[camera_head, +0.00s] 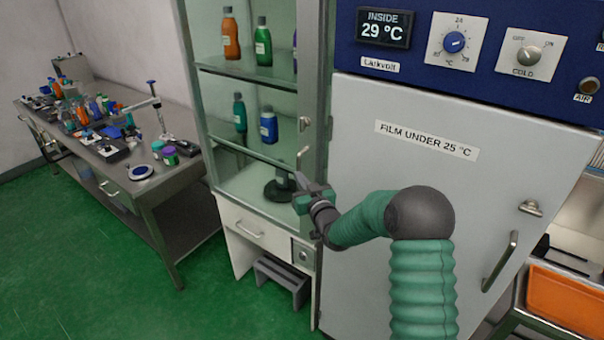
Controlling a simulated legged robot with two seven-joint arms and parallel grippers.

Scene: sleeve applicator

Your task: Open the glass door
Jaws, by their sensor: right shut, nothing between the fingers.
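The glass door (225,160) fronts a tall pale-green cabinet in the middle left of the head view. It looks shut, but the clear pane makes this hard to tell. A small handle (302,156) sits on its right frame, below a lock plate (304,123). My right gripper (302,180) is shut and empty, just below the handle at the door's lower right. Whether its tips touch the handle or the door cannot be told. My left gripper is not in view.
Bottles such as an orange one (231,35) stand on the cabinet shelves. A large grey unit (400,95) with a long handle (500,262) stands close on the right. A cluttered metal bench (160,185) stands left. Green floor (225,300) is open in front.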

